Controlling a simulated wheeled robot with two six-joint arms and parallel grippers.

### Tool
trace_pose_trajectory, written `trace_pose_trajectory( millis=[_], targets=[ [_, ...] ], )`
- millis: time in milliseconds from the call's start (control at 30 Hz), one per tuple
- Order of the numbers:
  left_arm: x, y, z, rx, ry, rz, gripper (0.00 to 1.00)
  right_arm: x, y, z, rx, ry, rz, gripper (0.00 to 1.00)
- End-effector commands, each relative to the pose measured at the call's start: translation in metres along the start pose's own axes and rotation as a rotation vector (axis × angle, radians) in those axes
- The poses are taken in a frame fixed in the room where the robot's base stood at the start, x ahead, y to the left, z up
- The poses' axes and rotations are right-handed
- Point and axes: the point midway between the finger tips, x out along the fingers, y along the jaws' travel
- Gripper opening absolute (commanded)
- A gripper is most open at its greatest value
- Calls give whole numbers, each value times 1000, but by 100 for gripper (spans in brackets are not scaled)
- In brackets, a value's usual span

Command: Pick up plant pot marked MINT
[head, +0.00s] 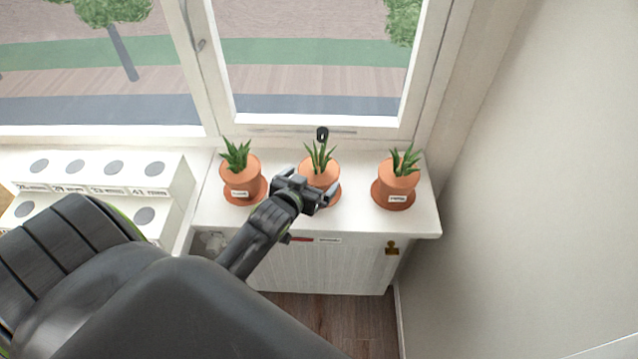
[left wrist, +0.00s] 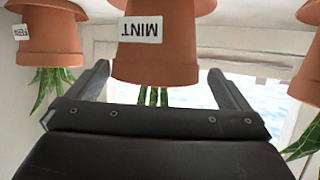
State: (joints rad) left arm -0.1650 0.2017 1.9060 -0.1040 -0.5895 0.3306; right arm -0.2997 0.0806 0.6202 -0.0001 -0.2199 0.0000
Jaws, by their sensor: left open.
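The plant pot marked MINT (left wrist: 155,55) is terracotta with a white label, upside down in the left wrist view. In the head view it is the middle pot (head: 319,166) on the white sill, with green spiky leaves, and my gripper hides its lower front. My left gripper (head: 307,184) is open and empty in front of this pot. In the left wrist view the two fingers of my left gripper (left wrist: 159,70) show on either side of the pot, with gaps. Whether they reach around it I cannot tell. My right gripper is not in view.
Similar potted plants stand left (head: 240,175) and right (head: 397,180) of the middle one. The right one's label appears to read FERN (left wrist: 50,40). A window frame (head: 330,132) rises close behind. A white rack (head: 170,190) with round holes stands left.

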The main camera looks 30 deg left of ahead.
Motion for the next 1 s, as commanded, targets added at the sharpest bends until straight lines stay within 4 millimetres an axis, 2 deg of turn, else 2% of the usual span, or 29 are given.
trace_pose_trajectory(
  millis=[400, 767, 1000],
  targets=[
    [42, 4, 4, 0, 0, 1, 100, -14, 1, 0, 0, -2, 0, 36],
    [48, 4, 5, 1, 0, 1, 100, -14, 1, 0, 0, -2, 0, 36],
    [48, 4, 5, 0, 0, 1, 70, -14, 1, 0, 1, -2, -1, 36]
  ],
)
